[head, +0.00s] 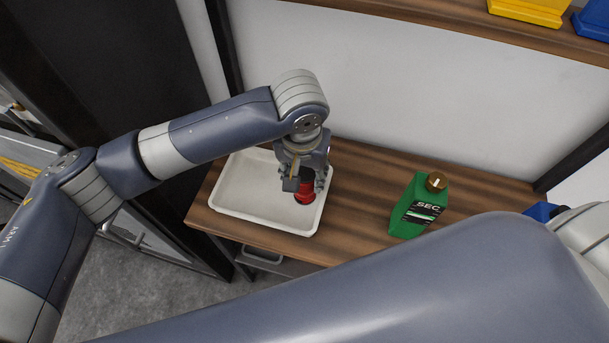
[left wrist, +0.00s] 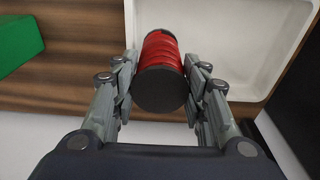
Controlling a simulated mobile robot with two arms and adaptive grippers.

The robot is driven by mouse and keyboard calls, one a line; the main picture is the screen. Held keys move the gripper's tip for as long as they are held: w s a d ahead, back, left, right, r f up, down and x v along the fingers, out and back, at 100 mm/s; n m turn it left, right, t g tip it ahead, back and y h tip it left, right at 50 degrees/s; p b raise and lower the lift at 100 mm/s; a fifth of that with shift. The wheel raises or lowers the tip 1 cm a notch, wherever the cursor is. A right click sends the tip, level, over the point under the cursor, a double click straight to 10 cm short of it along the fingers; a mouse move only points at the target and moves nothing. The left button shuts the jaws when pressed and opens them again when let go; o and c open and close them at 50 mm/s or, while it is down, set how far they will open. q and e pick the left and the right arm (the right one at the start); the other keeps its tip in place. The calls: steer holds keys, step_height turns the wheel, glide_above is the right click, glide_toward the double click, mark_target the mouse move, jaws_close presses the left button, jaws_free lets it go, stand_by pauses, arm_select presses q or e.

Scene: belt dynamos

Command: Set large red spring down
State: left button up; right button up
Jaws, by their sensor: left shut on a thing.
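The large red spring (head: 305,192) has dark end caps and is upright or nearly so in the head view, at the right side of the white tray (head: 249,215). My left gripper (head: 307,183) is shut on it from above. In the left wrist view the spring (left wrist: 161,55) sits between both fingers of the left gripper (left wrist: 161,80), its black cap facing the camera. The tray (left wrist: 235,88) lies beyond it. I cannot tell whether the spring touches the tray floor. My right gripper is not in view; a large arm link of mine crosses the lower right.
The tray stands on a wooden table (head: 365,185) and is otherwise empty where visible. A green bottle (head: 412,207) with a brown cap stands to the right. A blue object (head: 541,211) shows at far right. A shelf above holds a yellow bin (head: 530,9).

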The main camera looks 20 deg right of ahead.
arm_select(q)
step_height(320, 180, down, 2)
steer(key=shift+f, duration=0.2)
steer(key=o, duration=1.4)
steer(key=r, duration=0.7)
steer(key=s+r+b, duration=0.1)
steer(key=r, duration=0.3)
steer(key=shift+s+a+r, duration=0.1)
steer(key=shift+a+r, duration=0.15)
steer(key=shift+a, duration=0.15)
steer(key=shift+s+r, duration=0.1)
steer(key=shift+r, duration=0.25)
